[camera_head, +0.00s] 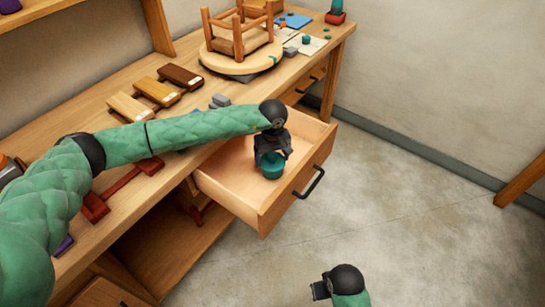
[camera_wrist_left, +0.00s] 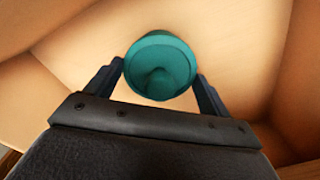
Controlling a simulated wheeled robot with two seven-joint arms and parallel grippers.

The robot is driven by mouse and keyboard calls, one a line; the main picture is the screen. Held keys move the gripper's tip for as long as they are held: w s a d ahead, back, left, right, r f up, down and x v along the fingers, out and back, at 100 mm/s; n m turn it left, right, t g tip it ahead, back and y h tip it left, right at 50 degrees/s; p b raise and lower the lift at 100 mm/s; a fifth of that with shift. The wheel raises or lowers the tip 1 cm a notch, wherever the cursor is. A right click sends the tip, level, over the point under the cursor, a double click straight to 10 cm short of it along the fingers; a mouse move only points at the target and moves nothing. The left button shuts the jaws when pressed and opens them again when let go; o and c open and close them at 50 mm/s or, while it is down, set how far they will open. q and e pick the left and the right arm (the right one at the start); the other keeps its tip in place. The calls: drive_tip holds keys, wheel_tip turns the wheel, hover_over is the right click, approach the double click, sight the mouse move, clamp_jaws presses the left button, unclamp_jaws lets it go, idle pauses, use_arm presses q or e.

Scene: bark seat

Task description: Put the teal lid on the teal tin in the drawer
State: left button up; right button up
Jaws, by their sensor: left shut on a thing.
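The open drawer holds the teal tin (camera_head: 273,173), which stands on the drawer floor under my left gripper (camera_head: 272,157). My left gripper reaches down into the drawer and is shut on the teal lid (camera_wrist_left: 160,56). In the left wrist view the round lid, with a raised rim and a knob-like bump, lies between the two fingers (camera_wrist_left: 160,82). The lid and gripper hide much of the tin, and I cannot tell whether lid and tin touch. My right gripper (camera_head: 320,290) is at the bottom of the head view, over the floor, away from the drawer.
The drawer (camera_head: 232,190) sticks out from the wooden workbench (camera_head: 125,190), with a black handle (camera_head: 309,183) on its front. A small stool (camera_head: 240,35) stands on a round turntable at the back. Wooden blocks (camera_head: 155,92) lie on the bench. The rest of the drawer looks empty.

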use_arm(q)
drive_tip(key=shift+f, duration=0.2)
drive_tip(key=o, duration=0.9)
drive_tip(key=shift+r, duration=0.15)
drive_tip(key=shift+r, duration=3.4)
